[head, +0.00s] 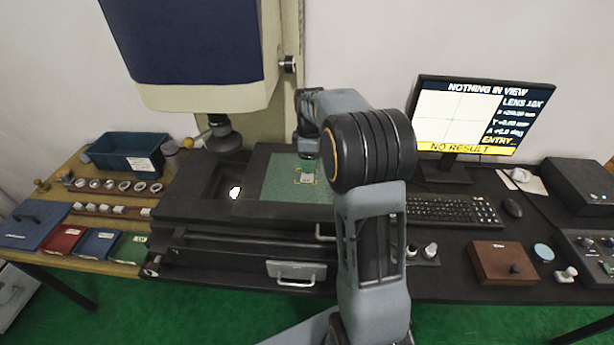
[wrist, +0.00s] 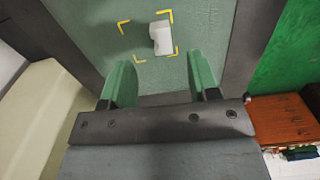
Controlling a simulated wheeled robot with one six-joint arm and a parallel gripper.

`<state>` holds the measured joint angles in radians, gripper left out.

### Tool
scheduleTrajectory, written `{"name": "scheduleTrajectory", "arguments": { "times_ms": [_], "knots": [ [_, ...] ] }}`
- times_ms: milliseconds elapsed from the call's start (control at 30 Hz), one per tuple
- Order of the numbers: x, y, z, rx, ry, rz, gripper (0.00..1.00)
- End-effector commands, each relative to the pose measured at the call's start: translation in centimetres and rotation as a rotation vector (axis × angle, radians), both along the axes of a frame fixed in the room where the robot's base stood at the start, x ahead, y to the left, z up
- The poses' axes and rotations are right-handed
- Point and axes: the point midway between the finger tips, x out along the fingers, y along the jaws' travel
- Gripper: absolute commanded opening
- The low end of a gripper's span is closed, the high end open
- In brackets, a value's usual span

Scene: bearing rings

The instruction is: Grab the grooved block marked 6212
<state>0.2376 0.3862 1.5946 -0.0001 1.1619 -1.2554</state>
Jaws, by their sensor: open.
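A small white block (wrist: 160,38) lies on the green mat (wrist: 205,22) inside yellow corner marks. It also shows in the head view (head: 307,181), just below my gripper (head: 308,168). In the wrist view my gripper (wrist: 160,78) has its two green fingers apart with nothing between them. The block is beyond the fingertips, roughly centred between them. A groove and the marking 6212 cannot be made out on it. Several similar pale blocks (head: 118,211) stand in a wooden rack at the left; their markings are too small to read.
A large machine head (head: 190,50) hangs over the dark stage. The monitor (head: 480,115) reads "NOTHING IN VIEW". A keyboard (head: 440,210) and brown box (head: 502,262) are at right.

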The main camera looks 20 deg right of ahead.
Motion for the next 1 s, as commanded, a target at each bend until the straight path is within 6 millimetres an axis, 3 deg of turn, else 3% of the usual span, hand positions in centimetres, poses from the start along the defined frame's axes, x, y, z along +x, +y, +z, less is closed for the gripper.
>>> {"name": "scheduleTrajectory", "arguments": {
  "times_ms": [233, 600, 900, 1000],
  "knots": [
    [0.0, 0.0, -1.4, 0.001, 0.001, -0.001, 0.55],
    [-0.1, -0.1, -5.7, 0.001, 0.001, -0.005, 0.55],
    [-0.1, -0.1, -6.1, 0.000, -0.001, -0.005, 0.55],
    [-0.1, -0.1, -6.1, 0.000, -0.001, -0.005, 0.47]
  ]
}}
